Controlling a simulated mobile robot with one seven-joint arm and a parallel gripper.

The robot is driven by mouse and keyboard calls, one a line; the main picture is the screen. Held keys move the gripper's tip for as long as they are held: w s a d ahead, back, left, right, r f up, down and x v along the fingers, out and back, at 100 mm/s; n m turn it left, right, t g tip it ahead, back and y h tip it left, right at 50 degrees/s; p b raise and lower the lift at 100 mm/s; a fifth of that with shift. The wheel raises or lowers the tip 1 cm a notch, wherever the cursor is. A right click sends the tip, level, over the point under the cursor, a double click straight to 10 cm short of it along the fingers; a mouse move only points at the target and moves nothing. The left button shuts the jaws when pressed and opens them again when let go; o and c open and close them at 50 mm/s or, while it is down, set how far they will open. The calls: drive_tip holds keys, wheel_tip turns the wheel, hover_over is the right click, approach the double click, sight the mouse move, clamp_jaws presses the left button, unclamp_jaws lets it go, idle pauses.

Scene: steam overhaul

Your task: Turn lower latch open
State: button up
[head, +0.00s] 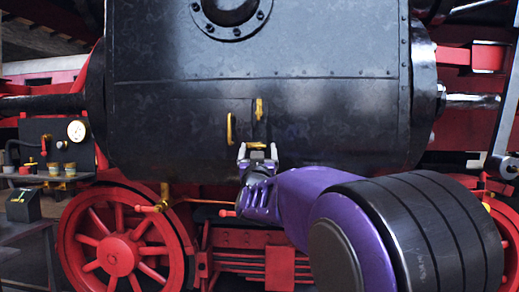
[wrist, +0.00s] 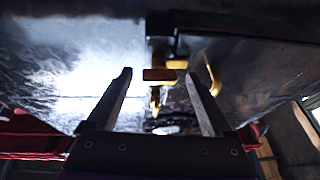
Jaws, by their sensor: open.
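The lower latch (head: 257,145) is a small yellow bar lying horizontal near the bottom of the hatch on the black cylinder. In the wrist view the latch (wrist: 160,74) shows as a yellow block between my fingertips, with a gap on each side. My gripper (head: 257,153) is open just below and in front of the latch; in the wrist view its two fingers (wrist: 158,75) reach up either side of it. Contact is not visible. The upper latch (head: 259,108) is yellow and upright above it.
A yellow handle (head: 229,128) stands upright left of the latches; it shows at the right in the wrist view (wrist: 214,76). The black cylinder (head: 170,120) fills the middle. A red wheel (head: 118,254) and a gauge panel (head: 50,145) are at left.

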drive_tip(key=shift+w+r, duration=0.15)
clamp_jaws()
idle(0.4)
